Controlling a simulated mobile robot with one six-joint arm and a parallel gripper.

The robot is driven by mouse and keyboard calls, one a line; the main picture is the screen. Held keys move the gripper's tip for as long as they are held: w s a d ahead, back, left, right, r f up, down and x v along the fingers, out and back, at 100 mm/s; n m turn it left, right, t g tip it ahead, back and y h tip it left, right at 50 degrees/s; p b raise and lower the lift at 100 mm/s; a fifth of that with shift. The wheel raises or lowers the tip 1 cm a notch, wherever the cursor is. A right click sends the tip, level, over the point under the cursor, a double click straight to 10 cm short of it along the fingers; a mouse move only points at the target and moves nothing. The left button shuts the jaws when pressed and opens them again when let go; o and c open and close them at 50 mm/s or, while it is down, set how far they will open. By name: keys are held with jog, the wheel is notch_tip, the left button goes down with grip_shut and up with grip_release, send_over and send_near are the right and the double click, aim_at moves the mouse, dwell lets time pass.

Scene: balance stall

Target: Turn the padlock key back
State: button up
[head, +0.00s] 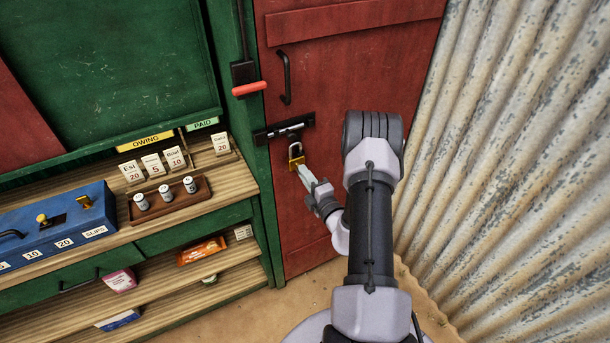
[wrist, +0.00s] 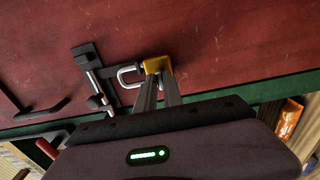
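The brass padlock (head: 296,161) hangs by its steel shackle from the black hasp bolt (head: 284,130) on the red door. The wrist view shows its yellow body (wrist: 157,64) and U-shaped shackle (wrist: 129,76). My gripper (head: 303,171) is at the padlock's underside, pointing up at it. In the wrist view my two fingertips (wrist: 158,79) are close together, right at the bottom of the padlock body. The key cannot be made out; the fingers cover the place under the padlock. Whether they grip the key or stand slightly apart around it is not clear.
The red door (head: 345,65) has a black handle (head: 285,78). A red-handled lever (head: 249,88) is on the green frame. Left is a wooden counter with a blue box (head: 60,232) and a weight tray (head: 170,201). A corrugated metal wall (head: 500,130) closes the right side.

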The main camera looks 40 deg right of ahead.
grip_shut()
jog(key=shift+n+b, duration=2.95)
jog(key=shift+n, duration=5.95)
